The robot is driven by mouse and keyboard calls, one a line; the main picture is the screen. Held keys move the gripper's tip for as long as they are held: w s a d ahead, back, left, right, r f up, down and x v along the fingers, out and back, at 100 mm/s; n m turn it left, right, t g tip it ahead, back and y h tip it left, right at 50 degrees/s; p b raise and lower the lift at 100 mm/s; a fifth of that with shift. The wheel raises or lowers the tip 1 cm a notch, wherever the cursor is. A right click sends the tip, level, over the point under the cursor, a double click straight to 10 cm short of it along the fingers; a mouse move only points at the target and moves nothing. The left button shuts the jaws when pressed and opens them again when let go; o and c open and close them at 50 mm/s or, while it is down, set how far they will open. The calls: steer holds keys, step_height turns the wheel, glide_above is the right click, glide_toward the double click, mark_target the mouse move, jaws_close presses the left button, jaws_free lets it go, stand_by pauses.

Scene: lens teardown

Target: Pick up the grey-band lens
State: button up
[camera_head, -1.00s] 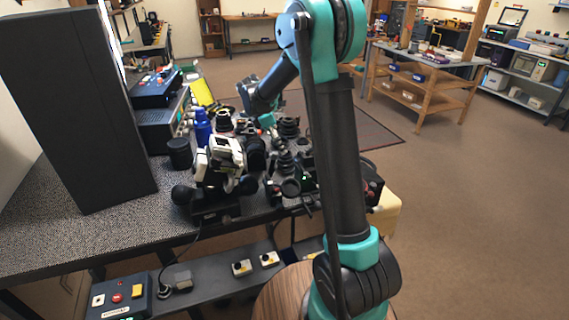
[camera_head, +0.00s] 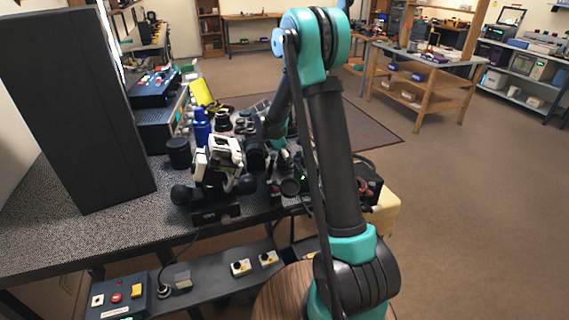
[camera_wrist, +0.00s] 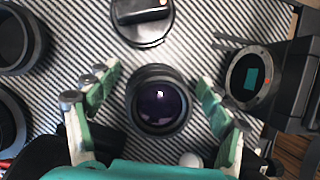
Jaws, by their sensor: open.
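A dark upright lens (camera_wrist: 158,108) with purple-tinted front glass stands in the middle of the wrist view. I see it from above, and no grey band can be made out, so I cannot tell whether it is the grey-band lens. My gripper (camera_wrist: 157,84) is open, with one green-padded finger to the left of this lens and one to the right. Both fingers are apart from it.
In the wrist view, a camera body (camera_wrist: 289,85) with an open mount is close at right. A round dark item (camera_wrist: 150,36) stands above the lens, and dark rings (camera_wrist: 15,40) lie at left. A blue bottle (camera_head: 202,128) and black cabinet (camera_head: 75,110) stand on the bench (camera_head: 95,235).

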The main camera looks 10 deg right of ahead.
steer(key=c, duration=1.6)
steer(key=shift+o, duration=0.2)
